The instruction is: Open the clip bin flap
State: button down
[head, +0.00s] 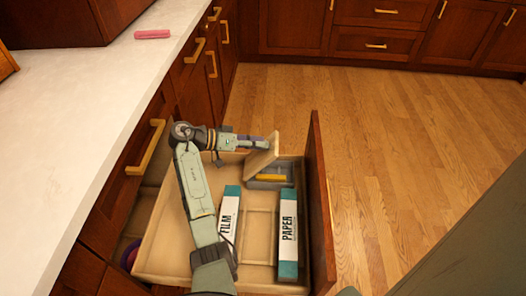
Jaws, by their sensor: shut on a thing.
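The clip bin (289,172) is a small grey box in the back right corner of the pulled-out drawer (158,240). Its light wooden flap (259,162) stands raised and tilted on the bin's left side. A yellow item (271,178) shows in the bin. My gripper (270,143) reaches in from the left and is shut on the flap's upper edge. The fingertips are small here, and their exact contact is partly hidden.
Boxes marked FILM (229,212) and PAPER (288,233) lie in the drawer, close to my arm. The red-brown drawer front (321,215) rises at the right. A white counter (75,120) with a pink item (152,34) borders the left. Wooden floor (400,140) is clear.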

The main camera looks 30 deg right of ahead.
jog(key=w+a+f+n+g+h+b, duration=0.1)
jog(key=w+a+g+h+b, duration=0.1)
jog(key=w+a+h+b, duration=0.3)
jog(key=shift+b+v, duration=2.05)
jog(key=shift+b, duration=1.3)
jog(key=shift+n, duration=0.3)
jog(key=c, duration=1.6)
grip_release()
jog(key=shift+d+f, duration=0.1)
jog(key=shift+f, duration=0.05)
jog(key=shift+o, duration=1.3)
jog(key=shift+r, duration=0.2)
jog(key=shift+r, duration=0.1)
jog(key=v, duration=1.2)
